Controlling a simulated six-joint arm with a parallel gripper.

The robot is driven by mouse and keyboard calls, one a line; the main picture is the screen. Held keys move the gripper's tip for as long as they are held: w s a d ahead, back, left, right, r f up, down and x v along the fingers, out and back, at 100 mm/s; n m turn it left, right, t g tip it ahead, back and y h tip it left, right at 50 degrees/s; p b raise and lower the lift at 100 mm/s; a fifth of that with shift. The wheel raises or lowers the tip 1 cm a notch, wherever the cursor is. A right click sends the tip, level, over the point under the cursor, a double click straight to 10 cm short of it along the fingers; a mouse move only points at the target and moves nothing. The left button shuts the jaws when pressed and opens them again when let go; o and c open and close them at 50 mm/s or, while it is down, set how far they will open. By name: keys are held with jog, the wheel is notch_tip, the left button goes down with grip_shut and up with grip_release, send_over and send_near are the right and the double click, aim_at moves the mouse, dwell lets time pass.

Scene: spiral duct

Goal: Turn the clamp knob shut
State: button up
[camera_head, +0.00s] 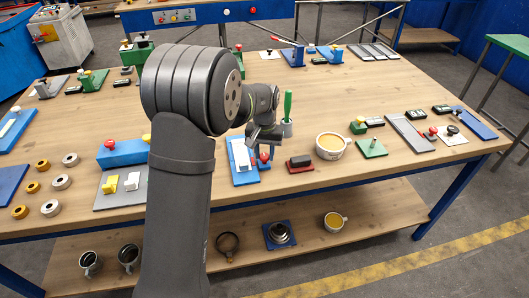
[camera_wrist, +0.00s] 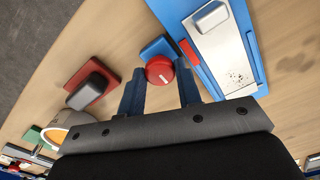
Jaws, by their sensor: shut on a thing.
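The clamp's red knob (camera_head: 264,157) shows below my gripper (camera_head: 262,147) in the head view, on the near middle of the bench. In the wrist view the round red knob (camera_wrist: 160,70) sits between the two fingers of my gripper (camera_wrist: 161,78), which are shut on it. The clamp has a blue base plate (camera_wrist: 240,72) with a pale metal strip, a white block (camera_wrist: 211,16) and a small red piece. A blue block (camera_wrist: 158,46) lies just beyond the knob. The knob's stem is hidden.
A red plate with a dark block (camera_head: 300,162) stands close to the right of the clamp. A blue block with red and yellow knobs (camera_head: 123,153) is to the left.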

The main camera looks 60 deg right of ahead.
jog(key=shift+m, duration=0.3)
jog(key=m, duration=0.8)
jog(key=shift+m, duration=0.4)
jog(key=m, duration=0.4)
jog(key=shift+m, duration=2.2)
jog(key=o, duration=1)
jog(key=shift+c, duration=0.2)
